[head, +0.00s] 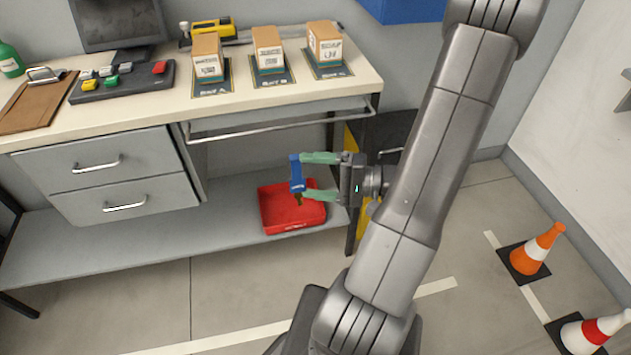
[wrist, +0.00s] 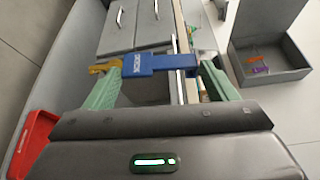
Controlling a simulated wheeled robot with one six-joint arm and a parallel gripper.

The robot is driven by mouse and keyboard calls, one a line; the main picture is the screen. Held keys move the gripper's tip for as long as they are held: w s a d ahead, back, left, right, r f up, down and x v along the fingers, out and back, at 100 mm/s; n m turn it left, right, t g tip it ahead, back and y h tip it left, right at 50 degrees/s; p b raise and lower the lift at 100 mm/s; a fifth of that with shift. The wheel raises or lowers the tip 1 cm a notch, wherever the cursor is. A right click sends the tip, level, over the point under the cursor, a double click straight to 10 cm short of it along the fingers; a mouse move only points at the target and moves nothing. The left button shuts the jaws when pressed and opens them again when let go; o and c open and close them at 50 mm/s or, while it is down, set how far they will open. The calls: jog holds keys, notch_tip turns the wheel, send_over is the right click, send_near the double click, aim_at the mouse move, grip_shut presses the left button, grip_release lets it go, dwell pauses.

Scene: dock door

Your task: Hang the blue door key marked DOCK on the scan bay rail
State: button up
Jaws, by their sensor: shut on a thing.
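The blue door key (head: 297,172) is held between the green fingertips of my gripper (head: 304,177), below the counter front and above the red tray. In the wrist view the key (wrist: 150,64) lies across from one fingertip to the other of my gripper (wrist: 160,76). White lettering shows on its blue part, and a brass-coloured end sits by the left finger. The scan bay rail (head: 270,129) is a metal bar along the counter's front edge, above and behind the gripper in the head view. The key is apart from the rail.
A red tray (head: 266,221) rests on the lower shelf (head: 110,247). Boxes (head: 268,50) stand on the counter (head: 130,113). Drawers (head: 95,165) are at left. Cones (head: 537,250) stand on the floor at right. A grey bin (wrist: 270,85) with small items shows in the wrist view.

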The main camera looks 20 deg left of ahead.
jog(key=w+a+f+b, duration=0.1)
jog(key=w+a+b, duration=0.4)
jog(key=w, duration=0.6)
jog(key=shift+w+a+f, duration=0.3)
jog(key=shift+w+a, duration=0.1)
jog(key=shift+a, duration=0.75)
dwell(0.5)
jog(key=o, duration=0.9)
jog(key=d, duration=0.4)
jog(key=w+d, duration=0.1)
jog(key=d, duration=0.4)
jog(key=w+d+p, duration=0.1)
jog(key=d, duration=0.3)
jog(key=shift+d+r, duration=0.35)
